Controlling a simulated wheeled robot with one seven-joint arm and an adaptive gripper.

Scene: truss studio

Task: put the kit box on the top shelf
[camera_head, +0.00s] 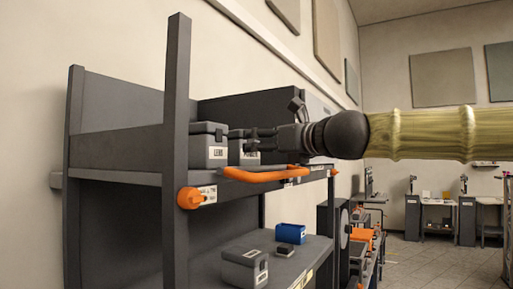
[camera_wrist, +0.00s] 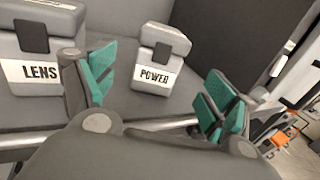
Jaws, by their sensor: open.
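My gripper (camera_head: 253,141) is open over the top shelf (camera_head: 115,177), at its front edge. In the wrist view its green-padded fingers (camera_wrist: 160,90) are spread, with a grey box labelled POWER (camera_wrist: 155,62) beyond and between them, apart from both. That box (camera_head: 243,150) stands upright on the top shelf, partly hidden by my gripper in the head view. A larger grey box labelled LENS (camera_head: 208,146) stands to its left and also shows in the wrist view (camera_wrist: 38,45). Another grey box (camera_head: 245,267) with a white label sits on the lower shelf. Which one is the kit box is unclear.
An orange rail (camera_head: 262,175) runs along the top shelf's front, and a dark post (camera_head: 177,150) rises at its near corner. A blue bin (camera_head: 290,233) and a small dark item (camera_head: 285,250) are on the lower shelf. Floor (camera_head: 430,262) is open at right.

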